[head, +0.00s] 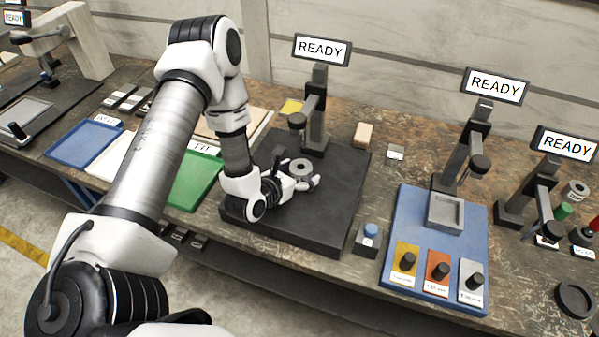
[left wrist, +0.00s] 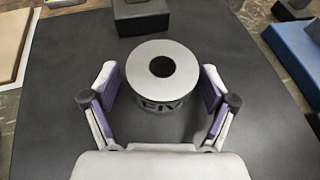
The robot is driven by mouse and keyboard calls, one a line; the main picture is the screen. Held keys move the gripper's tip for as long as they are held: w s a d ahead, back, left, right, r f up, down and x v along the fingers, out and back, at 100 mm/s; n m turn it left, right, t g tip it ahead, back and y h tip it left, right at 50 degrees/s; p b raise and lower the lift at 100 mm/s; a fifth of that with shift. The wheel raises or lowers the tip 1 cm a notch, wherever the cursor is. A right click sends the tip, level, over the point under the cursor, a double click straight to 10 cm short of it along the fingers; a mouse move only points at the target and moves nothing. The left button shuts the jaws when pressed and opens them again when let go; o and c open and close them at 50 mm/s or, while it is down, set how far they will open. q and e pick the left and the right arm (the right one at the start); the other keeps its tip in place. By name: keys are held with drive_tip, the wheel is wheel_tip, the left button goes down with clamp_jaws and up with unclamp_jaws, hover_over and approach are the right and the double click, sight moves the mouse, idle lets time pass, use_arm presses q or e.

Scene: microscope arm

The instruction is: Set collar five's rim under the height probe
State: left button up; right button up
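Collar five (head: 302,168) is a grey ring with a central hole, standing on the dark plate (head: 318,229). In the left wrist view the collar (left wrist: 185,68) shows its flat rim from above and dark lettering, partly cut off, on its near side. My left gripper (head: 295,182) reaches around the collar; in the left wrist view the open fingers (left wrist: 163,92) stand on both sides with gaps to it. The height probe (head: 297,121) hangs from a dark stand (head: 317,110) behind the collar, under a READY screen (head: 322,50). My right gripper is not in view.
A blue button box (head: 369,238) stands right of the plate. Farther right, a blue board (head: 405,215) holds a grey square tray and coloured knob cards. Green (head: 195,185), white and blue trays lie left. A pinkish block (head: 363,134) sits behind the plate.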

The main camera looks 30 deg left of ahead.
sight(293, 175)
use_arm(q)
drive_tip(key=shift+r, duration=0.2)
drive_tip(key=b+v, duration=0.1)
drive_tip(key=v, duration=0.7)
drive_tip(key=shift+s, duration=0.25)
drive_tip(key=p+v, duration=0.3)
drive_tip(key=shift+r, duration=0.35)
drive_tip(key=shift+s, duration=0.15)
drive_tip(key=shift+f, duration=0.1)
